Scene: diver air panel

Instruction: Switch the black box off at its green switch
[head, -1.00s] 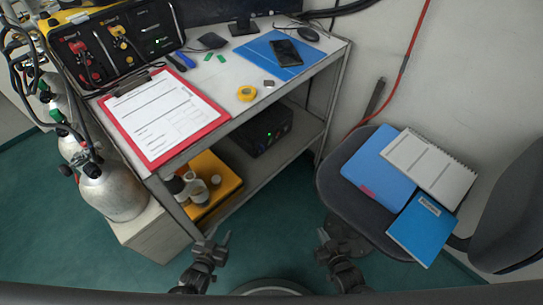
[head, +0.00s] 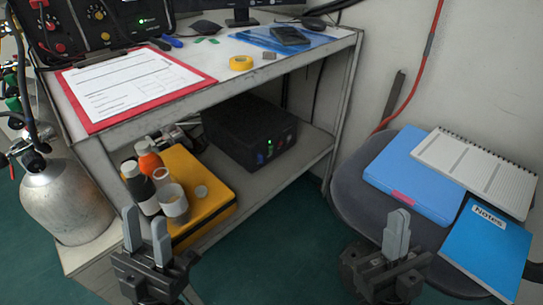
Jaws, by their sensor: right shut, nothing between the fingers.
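The black box (head: 243,132) sits on the lower shelf under the worktop, its front panel facing right and toward me. A small green light (head: 270,143) glows on that panel, with small blue and red parts below and beside it; I cannot make out the switch's position. My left gripper (head: 147,238) is open and empty, in front of the shelf, left of and nearer to me than the box. My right gripper (head: 396,236) is shut and empty, in front of the chair, to the right of the box. Neither touches the box.
A yellow case (head: 205,205) with bottles and jars on it stands left of the box. The worktop (head: 205,60) overhangs the shelf (head: 310,150). A chair (head: 355,195) with folders and a notebook is at right. A gas cylinder (head: 65,200) stands at left.

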